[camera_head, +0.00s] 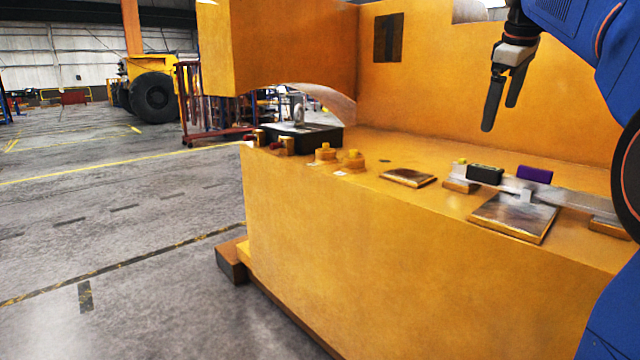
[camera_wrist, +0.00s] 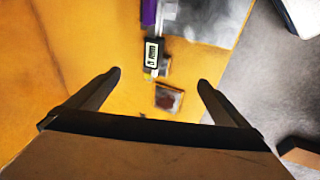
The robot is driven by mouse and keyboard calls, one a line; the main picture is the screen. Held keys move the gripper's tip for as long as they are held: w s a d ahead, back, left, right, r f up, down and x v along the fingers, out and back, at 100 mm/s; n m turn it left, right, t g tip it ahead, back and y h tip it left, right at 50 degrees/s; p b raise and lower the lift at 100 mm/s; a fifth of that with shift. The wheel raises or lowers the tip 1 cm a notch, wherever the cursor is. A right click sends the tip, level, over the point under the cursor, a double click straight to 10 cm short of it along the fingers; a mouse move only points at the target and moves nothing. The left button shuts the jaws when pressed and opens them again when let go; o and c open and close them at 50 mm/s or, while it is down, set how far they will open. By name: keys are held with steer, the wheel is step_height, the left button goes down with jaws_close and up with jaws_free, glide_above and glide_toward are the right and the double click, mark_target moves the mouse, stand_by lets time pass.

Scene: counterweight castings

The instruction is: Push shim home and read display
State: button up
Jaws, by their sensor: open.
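My gripper (camera_head: 499,116) hangs above the orange casting with its two dark fingers pointing down, apart and empty. In the wrist view the fingertips (camera_wrist: 160,78) spread wide above the casting top. A small black display unit (camera_head: 485,175) sits on a grey metal bar (camera_head: 570,197) on the casting. In the wrist view the display (camera_wrist: 152,52) shows a lit face with dark digits, too small to read surely. A purple block (camera_head: 534,174) is at the bar, just right of the display; it also shows in the wrist view (camera_wrist: 149,13). I cannot tell which piece is the shim.
Metal-topped pads (camera_head: 408,178) and (camera_head: 510,219) lie on the casting (camera_head: 370,230). The casting's back wall (camera_head: 450,90) rises behind my gripper.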

steer(key=s+a+f+m, duration=0.2)
steer(key=s+a+f, duration=0.4)
steer(key=s+f, duration=0.25)
steer(key=s+a+f+m, duration=0.2)
steer(key=s+a+f, duration=0.4)
steer(key=s+f, duration=0.3)
steer(key=s+a+f+m, duration=0.1)
steer(key=s+f, duration=0.3)
steer(key=f, duration=0.3)
steer(key=s+a+f+m+y, duration=0.1)
steer(key=s+a+f, duration=0.1)
steer(key=s+f, duration=0.3)
steer(key=s+a+f+m, duration=0.1)
steer(key=s+f, duration=0.4)
steer(key=f, duration=0.6)
steer(key=shift+a+f+m+t+y, duration=0.25)
steer(key=shift+a+m+t+y, duration=0.05)
steer(key=shift+a, duration=0.45)
